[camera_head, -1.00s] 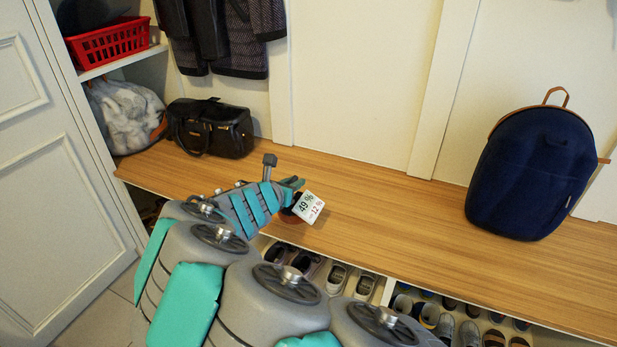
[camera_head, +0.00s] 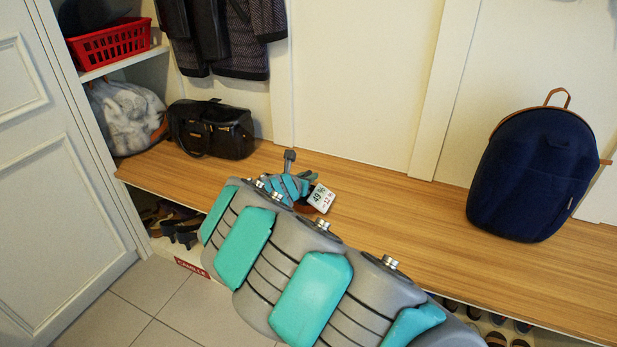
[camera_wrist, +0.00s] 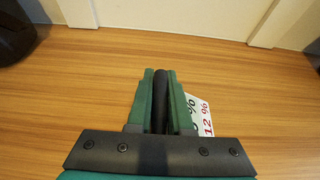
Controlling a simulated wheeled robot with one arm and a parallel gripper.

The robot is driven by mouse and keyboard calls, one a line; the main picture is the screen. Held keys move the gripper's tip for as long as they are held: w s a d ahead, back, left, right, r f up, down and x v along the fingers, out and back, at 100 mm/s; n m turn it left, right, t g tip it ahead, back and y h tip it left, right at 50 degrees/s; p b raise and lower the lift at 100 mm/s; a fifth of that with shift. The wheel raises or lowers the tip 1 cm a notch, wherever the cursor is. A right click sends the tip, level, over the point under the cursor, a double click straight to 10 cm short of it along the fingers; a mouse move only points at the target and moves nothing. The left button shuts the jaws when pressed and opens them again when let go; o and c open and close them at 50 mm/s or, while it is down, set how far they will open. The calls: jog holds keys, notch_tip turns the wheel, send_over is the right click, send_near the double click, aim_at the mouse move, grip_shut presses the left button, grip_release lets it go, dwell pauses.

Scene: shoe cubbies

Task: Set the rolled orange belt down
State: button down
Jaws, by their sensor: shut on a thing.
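My gripper (camera_head: 308,182) is over the wooden bench top, near its front part, with its fingers shut. In the wrist view, the two green fingers (camera_wrist: 160,75) close on a narrow dark thing (camera_wrist: 161,98). No clear orange shows there, and most of what is held is hidden by the fingers. A white tag with printed percentages (camera_head: 321,199) sits beside the fingers; it also shows in the wrist view (camera_wrist: 200,115). I cannot tell whether the held thing touches the bench.
A black handbag (camera_head: 212,128) stands at the left, beside a stuffed clear bag (camera_head: 128,115). A navy backpack (camera_head: 532,175) stands at the right. Shoes (camera_head: 180,232) fill the cubbies below.

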jog(key=c, duration=0.8)
grip_release()
jog(key=shift+c, duration=0.2)
jog(key=shift+r, duration=0.1)
jog(key=shift+s+a+r, duration=0.1)
jog(key=shift+s, duration=0.15)
jog(key=v, duration=1.1)
jog(key=shift+s, duration=0.25)
